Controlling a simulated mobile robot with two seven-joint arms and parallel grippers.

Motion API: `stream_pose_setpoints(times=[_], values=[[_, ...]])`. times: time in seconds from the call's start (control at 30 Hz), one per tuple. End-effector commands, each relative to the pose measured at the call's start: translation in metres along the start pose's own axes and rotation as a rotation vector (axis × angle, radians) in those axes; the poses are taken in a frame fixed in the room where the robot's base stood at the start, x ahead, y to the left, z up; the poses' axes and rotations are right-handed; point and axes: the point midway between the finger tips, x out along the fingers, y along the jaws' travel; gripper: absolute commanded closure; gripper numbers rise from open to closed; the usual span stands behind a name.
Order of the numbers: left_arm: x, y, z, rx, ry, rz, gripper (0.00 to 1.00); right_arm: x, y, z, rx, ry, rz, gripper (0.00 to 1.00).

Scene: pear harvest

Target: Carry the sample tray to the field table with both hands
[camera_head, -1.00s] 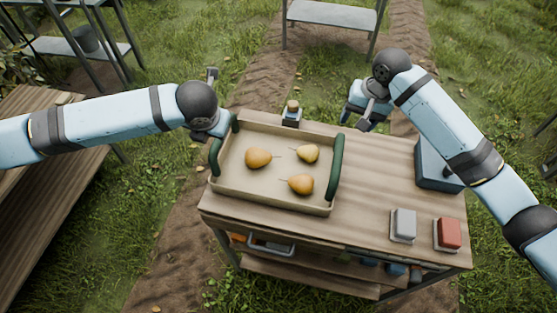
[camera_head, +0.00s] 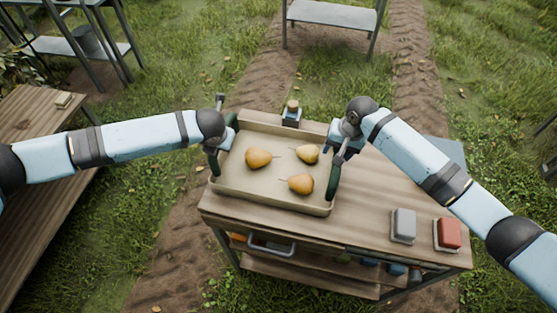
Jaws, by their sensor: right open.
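The sample tray (camera_head: 262,197) is a shallow beige tray with a dark green handle at its left and right ends. It rests flat on the wooden work table (camera_head: 375,205). Three yellow-orange pears (camera_head: 258,158) lie in it. My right gripper (camera_head: 338,157) is open at the right handle (camera_head: 333,184), over its far part; I cannot tell if it touches. My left gripper (camera_head: 214,152) is at the left handle (camera_head: 215,168) and covers part of it; its fingers are too small and hidden to tell open from shut.
A small jar on a dark stand (camera_head: 291,112) is behind the tray. A grey block (camera_head: 403,225) and a red block (camera_head: 447,235) sit at the front right. A wooden table (camera_head: 40,190) stands at the left, a metal table (camera_head: 330,14) at the back. Grass and soil lie between.

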Motion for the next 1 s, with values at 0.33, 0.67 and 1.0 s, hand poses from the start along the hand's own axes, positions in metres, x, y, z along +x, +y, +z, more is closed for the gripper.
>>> stream_pose_setpoints(times=[0.33, 0.67, 1.0], values=[[0.0018, -0.0003, -0.0001, 0.000, 0.000, -0.001, 0.50, 0.0019, 0.0000, -0.0001, 0.000, 0.000, 0.000, 0.50], [0.0017, -0.0002, -0.0001, 0.000, 0.000, -0.001, 1.00, 0.0016, 0.0000, -0.0002, 0.001, 0.000, 0.000, 1.00], [-0.0031, 0.0009, 0.0027, -0.001, -0.002, -0.001, 1.00, -0.0038, -0.0013, -0.0009, 0.000, 0.002, -0.001, 1.00]])
